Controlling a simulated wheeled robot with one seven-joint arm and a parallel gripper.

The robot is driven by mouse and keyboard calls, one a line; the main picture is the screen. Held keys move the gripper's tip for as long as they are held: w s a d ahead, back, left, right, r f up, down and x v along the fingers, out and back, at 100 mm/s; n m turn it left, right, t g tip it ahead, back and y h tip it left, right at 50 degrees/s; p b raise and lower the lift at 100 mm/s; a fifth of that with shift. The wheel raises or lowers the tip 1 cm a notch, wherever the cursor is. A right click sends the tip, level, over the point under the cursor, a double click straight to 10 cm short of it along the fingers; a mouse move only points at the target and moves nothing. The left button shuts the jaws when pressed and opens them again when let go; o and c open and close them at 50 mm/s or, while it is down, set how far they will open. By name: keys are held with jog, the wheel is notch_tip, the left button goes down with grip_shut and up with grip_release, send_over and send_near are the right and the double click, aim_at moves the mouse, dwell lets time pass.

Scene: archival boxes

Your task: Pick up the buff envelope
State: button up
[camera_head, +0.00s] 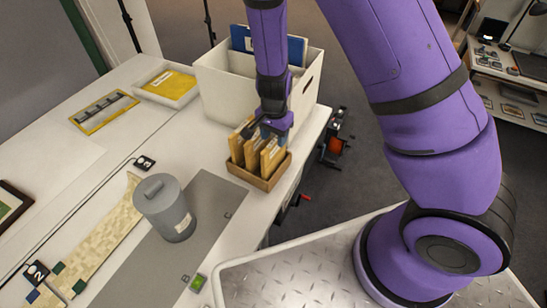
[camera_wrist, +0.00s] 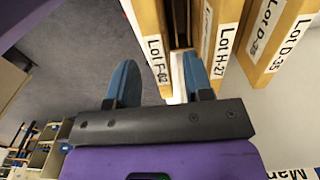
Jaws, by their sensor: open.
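Several buff envelopes (camera_head: 271,155) stand upright in a small wooden box (camera_head: 248,178) near the table's right edge. In the wrist view their labelled edges read Lot F-62 (camera_wrist: 154,50), Lot H-27 (camera_wrist: 223,45), Lot D-38 (camera_wrist: 262,28) and Lot D-35 (camera_wrist: 286,45). My gripper (camera_head: 263,130) is over the box, close above the envelopes. In the wrist view its blue fingers (camera_wrist: 160,80) are open, one on each side of the Lot F-62 edge. I cannot tell whether they touch it. My gripper partly hides the envelope tops in the head view.
A large white box (camera_head: 222,88) holding a blue folder (camera_head: 297,50) stands just behind. A shallow white tray with a yellow item (camera_head: 170,82) and a yellow-edged frame (camera_head: 104,111) lie back left. A grey canister (camera_head: 165,208) stands on a grey mat (camera_head: 203,207), left of the wooden box.

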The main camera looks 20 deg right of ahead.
aim_at(274, 149)
jog(key=shift+s+a+f, duration=0.1)
jog(key=shift+f, duration=2.75)
grip_shut()
